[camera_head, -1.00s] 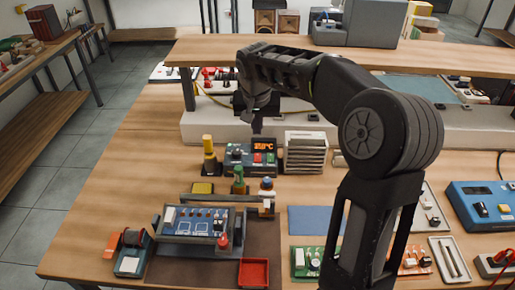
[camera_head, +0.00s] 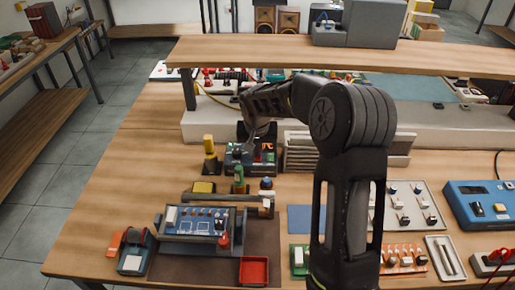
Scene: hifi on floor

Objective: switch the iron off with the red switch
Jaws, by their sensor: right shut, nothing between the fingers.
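The iron's control station (camera_head: 236,168), a dark box with a red-lit display (camera_head: 268,146), stands on the bench below the raised shelf. My right gripper (camera_head: 249,148) is shut and empty, with its fingertips pointing down at the front of the station. It covers part of the front and the display. Whether it touches the station I cannot tell. The red switch on the station's front cannot be made out clearly now. My left gripper is not in view.
A yellow-topped stand (camera_head: 209,160) is left of the station, and a green-handled tool (camera_head: 239,180) stands in front. A ribbed grey block (camera_head: 299,158) is right of it. A circuit board holder (camera_head: 200,222) and a red tray (camera_head: 254,271) lie nearer.

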